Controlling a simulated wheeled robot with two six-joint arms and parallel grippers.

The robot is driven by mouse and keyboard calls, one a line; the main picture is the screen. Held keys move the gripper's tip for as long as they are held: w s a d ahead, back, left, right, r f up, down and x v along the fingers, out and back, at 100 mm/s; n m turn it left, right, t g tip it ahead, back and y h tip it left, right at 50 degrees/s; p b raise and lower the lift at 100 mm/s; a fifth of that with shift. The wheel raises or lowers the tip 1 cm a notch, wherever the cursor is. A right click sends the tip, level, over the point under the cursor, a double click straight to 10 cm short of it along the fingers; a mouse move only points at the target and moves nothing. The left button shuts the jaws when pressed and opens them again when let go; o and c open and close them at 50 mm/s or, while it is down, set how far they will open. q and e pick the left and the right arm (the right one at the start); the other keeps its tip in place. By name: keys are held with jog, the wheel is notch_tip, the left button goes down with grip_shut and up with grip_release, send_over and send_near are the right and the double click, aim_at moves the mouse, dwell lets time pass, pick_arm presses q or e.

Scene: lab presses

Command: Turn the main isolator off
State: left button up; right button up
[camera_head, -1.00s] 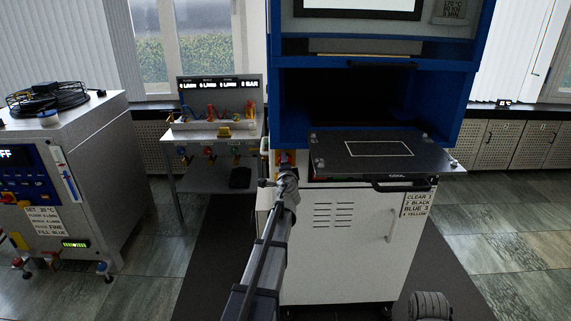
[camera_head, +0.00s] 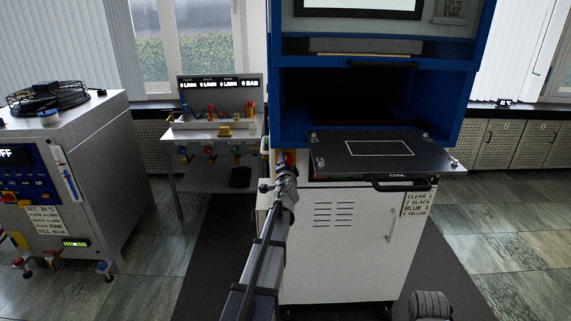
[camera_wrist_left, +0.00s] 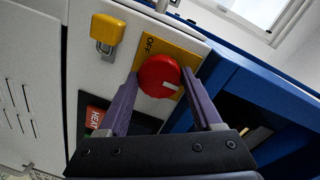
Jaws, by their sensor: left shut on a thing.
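The main isolator is a round red knob (camera_wrist_left: 158,77) on a yellow plate (camera_wrist_left: 182,53) marked OFF, on the press's white front panel. Its white mark is on the lower right of the knob in the left wrist view, away from the word OFF. My left gripper (camera_wrist_left: 163,88) is shut on the knob, with one finger on each side. In the head view, the left gripper (camera_head: 285,166) reaches the panel's left edge below the blue frame, and it partly hides the red knob. My right gripper is not in view.
The dark platen (camera_head: 385,165) juts out to the right of my gripper. A bench with gauges (camera_head: 215,127) stands to the left.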

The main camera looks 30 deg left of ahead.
pick_arm(q)
jog(key=shift+s, duration=0.1)
jog(key=o, duration=1.4)
jog(key=shift+c, duration=0.2)
jog(key=v, duration=0.7)
jog(key=shift+s+d+p, duration=0.25)
jog(key=shift+p, duration=0.05)
